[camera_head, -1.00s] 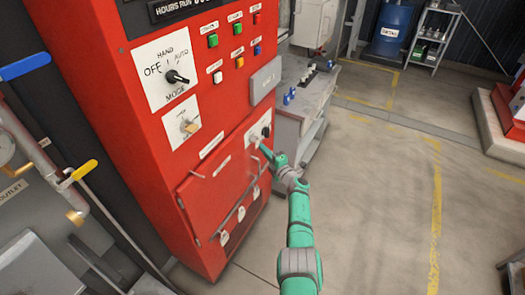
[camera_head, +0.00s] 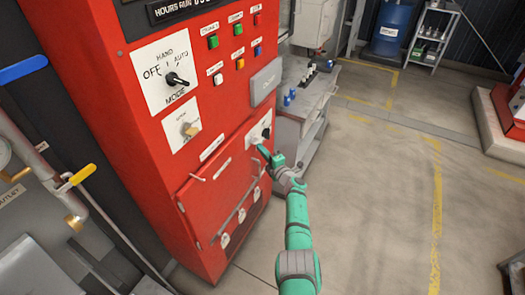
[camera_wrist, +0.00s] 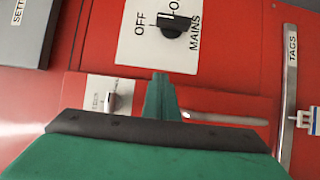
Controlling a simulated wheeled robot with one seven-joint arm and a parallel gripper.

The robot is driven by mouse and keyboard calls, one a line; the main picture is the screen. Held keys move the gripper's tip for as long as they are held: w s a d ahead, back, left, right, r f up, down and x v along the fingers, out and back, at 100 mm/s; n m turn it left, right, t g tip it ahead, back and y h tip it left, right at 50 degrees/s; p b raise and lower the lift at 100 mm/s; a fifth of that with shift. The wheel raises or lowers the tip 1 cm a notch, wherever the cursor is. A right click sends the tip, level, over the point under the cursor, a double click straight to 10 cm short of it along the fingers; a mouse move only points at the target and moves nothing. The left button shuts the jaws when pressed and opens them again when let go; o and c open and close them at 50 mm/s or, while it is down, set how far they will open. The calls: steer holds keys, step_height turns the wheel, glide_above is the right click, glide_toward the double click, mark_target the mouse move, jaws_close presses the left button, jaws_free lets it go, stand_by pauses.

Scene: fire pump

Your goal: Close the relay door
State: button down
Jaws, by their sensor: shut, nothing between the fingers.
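A red door panel (camera_head: 222,195) sits low on the front of the red control cabinet (camera_head: 110,60). I take it to be the relay door; no readable label confirms this. It looks shut or nearly so, but I cannot tell if it is flush. A pale bar handle (camera_wrist: 225,118) shows on the red panel in the wrist view. My gripper (camera_head: 262,149) is shut and empty at the panel's upper right, just below the mains switch. Its fingertips (camera_wrist: 160,82) point at the panel's edge in the wrist view; contact is unclear. My gripper hides part of the panel.
The black mains switch (camera_wrist: 172,25) is close to my fingertips. A rail marked TAGS (camera_wrist: 290,85) holds hanging tags. A grey settings box (camera_head: 266,80) juts from the cabinet above. A grey bench (camera_head: 300,115) stands behind. Open floor (camera_head: 380,200) lies to the right.

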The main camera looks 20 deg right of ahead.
steer(key=s+d, duration=0.8)
steer(key=s, duration=0.3)
steer(key=shift+d, duration=0.35)
